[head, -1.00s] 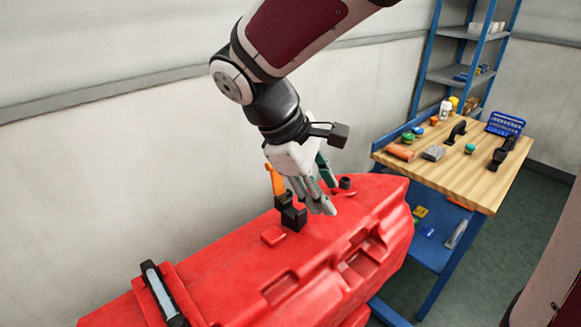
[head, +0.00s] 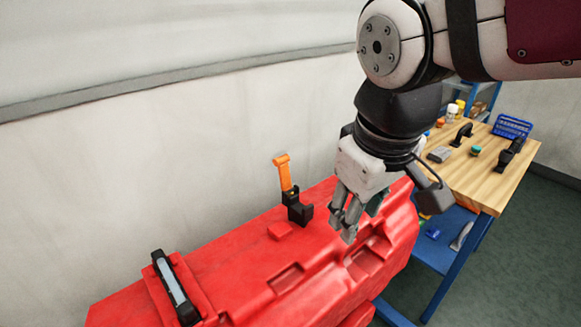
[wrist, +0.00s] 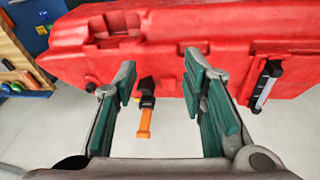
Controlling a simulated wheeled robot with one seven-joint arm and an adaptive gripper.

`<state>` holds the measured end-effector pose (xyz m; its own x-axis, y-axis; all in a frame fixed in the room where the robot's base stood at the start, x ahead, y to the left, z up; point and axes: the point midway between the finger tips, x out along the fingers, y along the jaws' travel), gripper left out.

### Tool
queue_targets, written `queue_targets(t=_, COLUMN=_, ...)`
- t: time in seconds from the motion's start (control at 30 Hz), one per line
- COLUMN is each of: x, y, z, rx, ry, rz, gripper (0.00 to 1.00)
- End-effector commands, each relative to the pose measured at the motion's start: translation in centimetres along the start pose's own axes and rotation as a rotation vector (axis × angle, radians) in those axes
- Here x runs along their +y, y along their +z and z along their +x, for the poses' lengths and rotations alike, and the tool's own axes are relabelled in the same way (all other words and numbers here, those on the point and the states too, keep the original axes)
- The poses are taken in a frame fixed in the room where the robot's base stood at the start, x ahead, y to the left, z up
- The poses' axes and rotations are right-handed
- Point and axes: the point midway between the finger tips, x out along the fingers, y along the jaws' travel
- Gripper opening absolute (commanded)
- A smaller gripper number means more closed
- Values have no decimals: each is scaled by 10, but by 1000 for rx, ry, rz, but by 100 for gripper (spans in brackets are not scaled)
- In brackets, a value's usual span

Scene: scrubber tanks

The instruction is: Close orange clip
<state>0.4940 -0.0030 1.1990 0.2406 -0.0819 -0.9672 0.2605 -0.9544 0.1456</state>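The orange clip (head: 283,172) stands upright, raised from its black base (head: 297,208) on top of the red tank (head: 240,262). In the wrist view the orange clip (wrist: 144,122) hangs from its black base between my two fingers, farther off and nearer the left finger. My gripper (head: 345,226) is to the right of the clip in the head view, above the tank and apart from the clip. In the wrist view my gripper (wrist: 160,85) is open, with green finger pads apart and nothing between them close by.
A second clip, black with a grey strip (head: 174,288), lies flat at the tank's near left end. A wooden workbench (head: 492,185) with several tools and a blue basket (head: 511,127) stands at right. The wall runs behind the tank.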

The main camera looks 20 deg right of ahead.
Motion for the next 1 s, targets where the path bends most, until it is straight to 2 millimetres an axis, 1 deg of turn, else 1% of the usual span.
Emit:
queue_targets(t=0.03, x=0, y=4, z=-2, rx=22, ry=-4, rz=33, gripper=38)
queue_targets(t=0.23, x=-3, y=14, z=-6, rx=85, ry=-21, rz=127, gripper=38)
queue_targets(t=0.4, x=-4, y=18, z=-7, rx=112, ry=-29, rz=166, gripper=38)
queue_targets(t=0.8, x=-5, y=19, z=-8, rx=122, ry=-30, rz=180, gripper=38)
queue_targets(t=1.0, x=-8, y=29, z=-12, rx=192, ry=-40, rz=278, gripper=38)
